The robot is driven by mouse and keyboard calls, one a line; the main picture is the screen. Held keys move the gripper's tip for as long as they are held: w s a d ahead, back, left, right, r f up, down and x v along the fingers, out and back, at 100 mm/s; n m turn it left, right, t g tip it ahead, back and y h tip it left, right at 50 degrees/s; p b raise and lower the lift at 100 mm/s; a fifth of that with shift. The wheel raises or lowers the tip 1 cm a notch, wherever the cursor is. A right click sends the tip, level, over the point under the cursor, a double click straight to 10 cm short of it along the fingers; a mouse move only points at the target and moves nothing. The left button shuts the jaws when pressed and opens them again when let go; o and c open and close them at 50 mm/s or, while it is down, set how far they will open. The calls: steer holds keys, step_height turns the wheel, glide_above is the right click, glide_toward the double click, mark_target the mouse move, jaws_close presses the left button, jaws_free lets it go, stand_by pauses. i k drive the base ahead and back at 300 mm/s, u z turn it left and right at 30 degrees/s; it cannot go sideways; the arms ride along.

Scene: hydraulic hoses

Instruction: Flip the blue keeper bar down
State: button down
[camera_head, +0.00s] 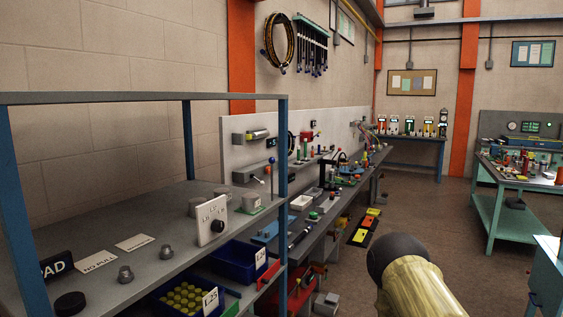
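I cannot make out a blue keeper bar for certain in the head view. A small blue flat item (268,233) lies on the long workbench (318,226) behind the shelf post, too small to identify. A pale yellow rounded part with a dark cap stands at the bottom right and looks like a link of my own arm. My gripper does not show.
A green table (520,184) stands at the right.

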mark_target(272, 160)
steer(key=z, duration=1.35)
steer(key=i, duration=0.95)
steer(key=u, duration=1.75)
